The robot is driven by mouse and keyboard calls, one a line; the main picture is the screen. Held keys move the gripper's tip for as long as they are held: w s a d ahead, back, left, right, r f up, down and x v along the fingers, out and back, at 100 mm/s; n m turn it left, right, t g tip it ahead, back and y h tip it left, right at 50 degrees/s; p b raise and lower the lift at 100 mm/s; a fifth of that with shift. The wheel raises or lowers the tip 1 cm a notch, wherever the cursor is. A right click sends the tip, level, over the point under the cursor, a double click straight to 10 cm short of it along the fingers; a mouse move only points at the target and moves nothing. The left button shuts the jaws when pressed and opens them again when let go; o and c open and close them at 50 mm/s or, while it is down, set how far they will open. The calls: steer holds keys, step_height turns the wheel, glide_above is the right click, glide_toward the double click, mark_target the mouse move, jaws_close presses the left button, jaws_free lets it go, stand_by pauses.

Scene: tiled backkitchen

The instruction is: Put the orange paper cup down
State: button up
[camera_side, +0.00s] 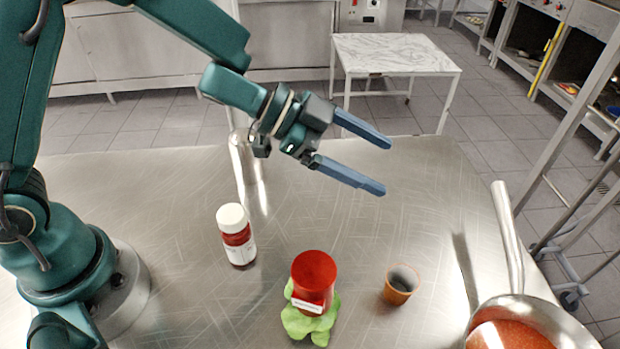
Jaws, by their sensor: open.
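The orange paper cup (398,290) stands upright on the steel table (190,190), right of the middle at the front. Its open top shows a grey inside. My gripper (383,165) is open, with its two blue fingers apart and nothing between them. It is in the air above the table, behind the cup in the picture and clear of it.
A red can (314,280) stands on or against a green cloth-like thing (300,322) left of the cup. A white-capped bottle (236,238) stands farther left. A pan (520,318) with red contents lies at the right, its handle (507,230) pointing back. The table's middle is clear.

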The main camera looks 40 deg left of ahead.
steer(key=a+r+n+t+y, duration=0.3)
steer(key=a+r+n+y, duration=0.15)
steer(key=a, duration=0.25)
steer(key=a+r+n+t+y, duration=0.2)
steer(key=a+r+n+y, duration=0.25)
steer(key=a, duration=0.35)
steer(key=s+f+n+g, duration=0.2)
steer(key=s+g, duration=0.1)
steer(key=s, duration=0.7)
steer(key=s+a+f+n+g+y, duration=0.1)
steer(key=s+f+n+g, duration=0.1)
steer(key=s, duration=0.8)
steer(key=shift+f+n+g, duration=0.3)
steer(key=shift+n+g, duration=0.4)
steer(key=shift+a, duration=0.1)
